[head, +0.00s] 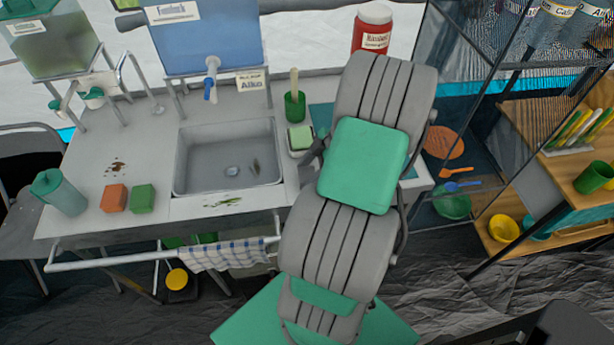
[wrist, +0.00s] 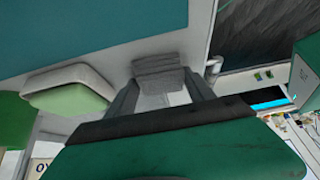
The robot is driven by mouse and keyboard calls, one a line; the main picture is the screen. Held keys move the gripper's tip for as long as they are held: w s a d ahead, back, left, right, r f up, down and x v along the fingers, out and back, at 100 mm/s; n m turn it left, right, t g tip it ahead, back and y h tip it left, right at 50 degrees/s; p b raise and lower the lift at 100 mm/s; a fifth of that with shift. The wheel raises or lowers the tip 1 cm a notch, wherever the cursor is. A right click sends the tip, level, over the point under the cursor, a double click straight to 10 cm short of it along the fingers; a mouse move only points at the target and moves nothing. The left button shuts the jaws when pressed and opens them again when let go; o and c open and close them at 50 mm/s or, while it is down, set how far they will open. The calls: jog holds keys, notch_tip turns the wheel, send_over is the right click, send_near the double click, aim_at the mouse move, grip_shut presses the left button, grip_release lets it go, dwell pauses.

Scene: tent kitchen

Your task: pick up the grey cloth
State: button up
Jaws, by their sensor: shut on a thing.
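In the wrist view, the grey cloth (wrist: 158,66) is a small folded bundle with ribbed layers, on or just above the pale counter. My gripper (wrist: 160,80) has one dark finger on each side of it, and it is shut on the cloth. The cloth's lower part is between the fingers. I cannot tell whether it is clear of the counter. In the head view my own arm covers the area right of the sink, so the cloth is hidden there and the gripper mostly so.
A green sponge (head: 300,138) lies beside the sink (head: 228,160), close left of the cloth in the wrist view (wrist: 68,92). A green cup with a brush (head: 295,105) and a red canister (head: 372,28) stand behind. A checked towel (head: 222,255) hangs on the front rail.

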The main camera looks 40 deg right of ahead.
jog(key=c, duration=0.3)
jog(key=shift+r, duration=0.6)
jog(key=s+d+r+b, duration=0.1)
jog(key=s+r, duration=0.3)
jog(key=r, duration=0.4)
jog(key=shift+s+d, duration=0.3)
jog(key=shift+d, duration=0.45)
jog(key=s+d+r, duration=0.1)
jog(key=s, duration=0.1)
jog(key=s+d+r, duration=0.1)
jog(key=s, duration=0.2)
jog(key=s+d+r, duration=0.1)
jog(key=s+r, duration=0.1)
jog(key=s, duration=0.1)
jog(key=shift+d, duration=0.35)
jog(key=o, duration=0.8)
jog(key=shift+c, duration=0.2)
jog(key=c, duration=0.6)
